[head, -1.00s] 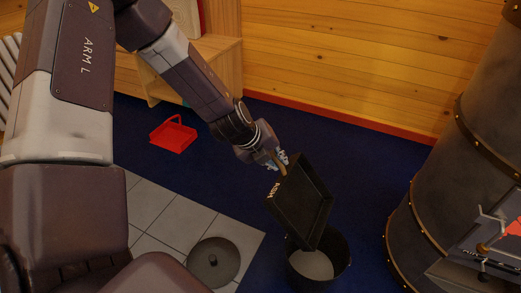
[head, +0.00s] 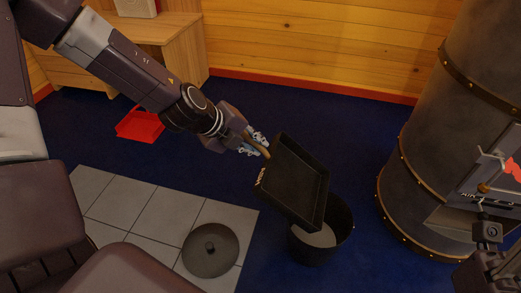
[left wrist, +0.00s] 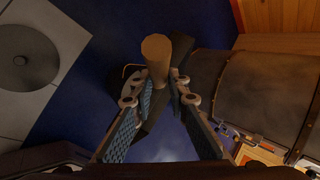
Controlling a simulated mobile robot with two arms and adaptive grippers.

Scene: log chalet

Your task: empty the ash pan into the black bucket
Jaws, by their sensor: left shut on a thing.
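The black ash pan (head: 303,183) hangs steeply tilted over the black bucket (head: 318,250), its lower end at the bucket's mouth. The inside of the pan that shows looks dark and bare. Grey ash (head: 316,236) lies in the bucket. My left gripper (head: 257,146) is shut on the pan's wooden handle; in the left wrist view the handle (left wrist: 157,58) sits between the fingers (left wrist: 159,105). Part of my right gripper (head: 487,231) shows at the lower right edge by the stove; its fingers are not clear.
A round grey lid (head: 211,250) lies on the pale tiles (head: 150,213) left of the bucket. The dark stove (head: 425,140) stands close on the right. A red tray-like thing (head: 139,125) lies by the wooden bench (head: 145,35). Blue carpet is clear behind the pan.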

